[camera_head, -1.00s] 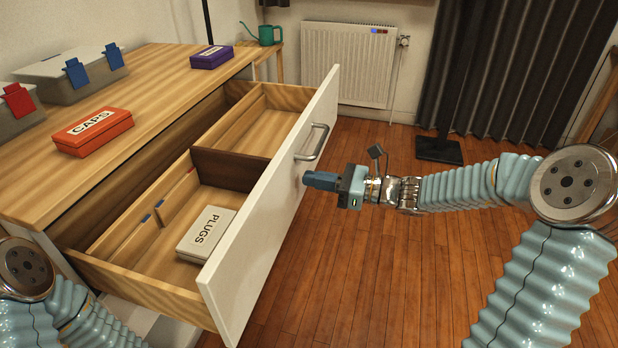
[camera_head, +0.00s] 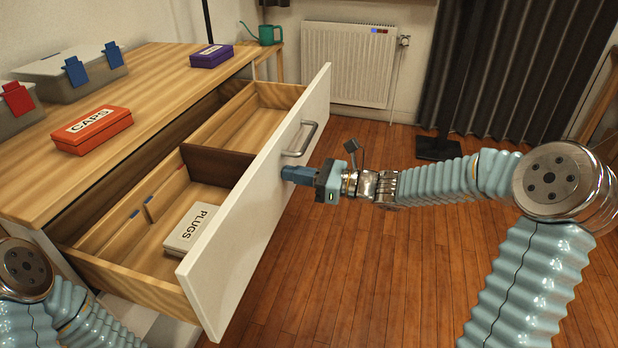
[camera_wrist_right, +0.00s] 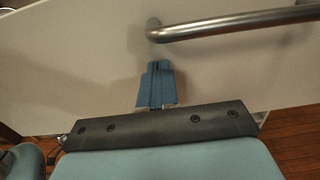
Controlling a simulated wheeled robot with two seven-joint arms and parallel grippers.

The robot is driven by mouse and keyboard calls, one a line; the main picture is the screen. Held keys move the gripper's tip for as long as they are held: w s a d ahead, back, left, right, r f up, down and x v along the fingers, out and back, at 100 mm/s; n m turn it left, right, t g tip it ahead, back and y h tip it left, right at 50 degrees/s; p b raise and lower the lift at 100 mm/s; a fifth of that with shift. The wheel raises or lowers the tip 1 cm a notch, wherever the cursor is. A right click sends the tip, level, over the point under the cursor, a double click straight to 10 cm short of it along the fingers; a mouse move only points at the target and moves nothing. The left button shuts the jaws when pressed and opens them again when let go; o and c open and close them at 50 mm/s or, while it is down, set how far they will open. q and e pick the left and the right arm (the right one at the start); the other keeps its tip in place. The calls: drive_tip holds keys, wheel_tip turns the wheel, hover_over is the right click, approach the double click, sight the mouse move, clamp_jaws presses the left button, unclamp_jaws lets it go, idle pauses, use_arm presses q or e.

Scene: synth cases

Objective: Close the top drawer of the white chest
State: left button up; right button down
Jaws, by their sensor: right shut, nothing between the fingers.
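The top drawer of the chest stands open, with its white front panel (camera_head: 245,235) out over the floor. Its grey bar handle (camera_head: 303,140) also shows in the wrist view (camera_wrist_right: 235,22). My right gripper (camera_head: 285,173) is shut and empty, its fingertips at the white panel just below the handle; in the wrist view the blue fingers (camera_wrist_right: 156,68) point at the panel beside the handle's end. They look to be touching the panel. My left gripper is out of view; only part of my left arm shows at the lower left.
A white PLUGS box (camera_head: 193,228) lies in the drawer's near compartment, beside a dark divider (camera_head: 215,166). On the wooden top (camera_head: 150,95) are a red CAPS box (camera_head: 92,131), a purple box (camera_head: 212,56) and grey cases (camera_head: 75,76). The floor right of the drawer is clear.

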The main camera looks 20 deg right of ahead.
sight(235, 164)
drive_tip(key=b+x, duration=0.2)
drive_tip(key=x, duration=1.2)
drive_tip(key=shift+w+a+b, duration=0.1)
drive_tip(key=shift+a+b, duration=0.15)
drive_tip(key=shift+b, duration=0.1)
drive_tip(key=x, duration=1)
drive_tip(key=shift+w+a, duration=0.2)
drive_tip(key=shift+w, duration=0.05)
drive_tip(key=shift+w+a, duration=0.35)
drive_tip(key=shift+a, duration=0.1)
drive_tip(key=shift+a+r, duration=0.2)
drive_tip(key=shift+r, duration=0.1)
